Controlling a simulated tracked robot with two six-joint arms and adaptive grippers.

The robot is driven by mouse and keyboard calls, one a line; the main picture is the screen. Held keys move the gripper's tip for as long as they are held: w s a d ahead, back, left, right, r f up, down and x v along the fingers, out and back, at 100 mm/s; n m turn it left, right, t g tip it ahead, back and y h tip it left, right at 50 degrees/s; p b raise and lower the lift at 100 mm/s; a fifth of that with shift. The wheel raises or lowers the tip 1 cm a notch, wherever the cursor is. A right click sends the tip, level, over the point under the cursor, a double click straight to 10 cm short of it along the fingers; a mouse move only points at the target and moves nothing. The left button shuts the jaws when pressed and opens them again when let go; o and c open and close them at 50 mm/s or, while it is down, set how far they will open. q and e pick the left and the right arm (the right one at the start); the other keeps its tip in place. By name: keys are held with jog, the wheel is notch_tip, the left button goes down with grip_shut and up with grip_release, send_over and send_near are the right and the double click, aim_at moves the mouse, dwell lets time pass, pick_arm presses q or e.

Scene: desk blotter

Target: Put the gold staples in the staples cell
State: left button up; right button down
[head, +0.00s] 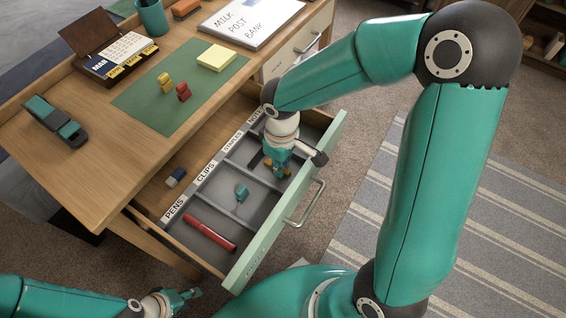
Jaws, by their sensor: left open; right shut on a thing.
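The staples cell (238,153) is one of several grey compartments in the open drawer, labelled STAPLES at its left end. My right gripper (278,168) points down at the right part of this cell, low in the drawer. It is shut on the gold staples (287,172), which show only as small gold bits around the fingertips. The fingers hide most of them, and I cannot tell whether they touch the cell floor. My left gripper (184,296) is open and empty at the bottom left, in front of the desk.
A teal item (241,192) lies in the clips cell and a red pen (210,232) in the pens cell. A blue-and-white eraser (175,178) lies left of the labels. Yellow (164,80) and red (183,92) items stand on the green blotter (140,102). The drawer front (270,235) is a raised edge.

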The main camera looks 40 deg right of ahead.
jog(key=c, duration=1.2)
grip_release()
jog(key=shift+f, duration=0.1)
jog(key=shift+o, duration=0.2)
jog(key=shift+r, duration=0.25)
notch_tip(320, 180, up, 12)
jog(key=p, duration=0.3)
jog(key=shift+s+f, duration=0.1)
jog(key=shift+f, duration=0.05)
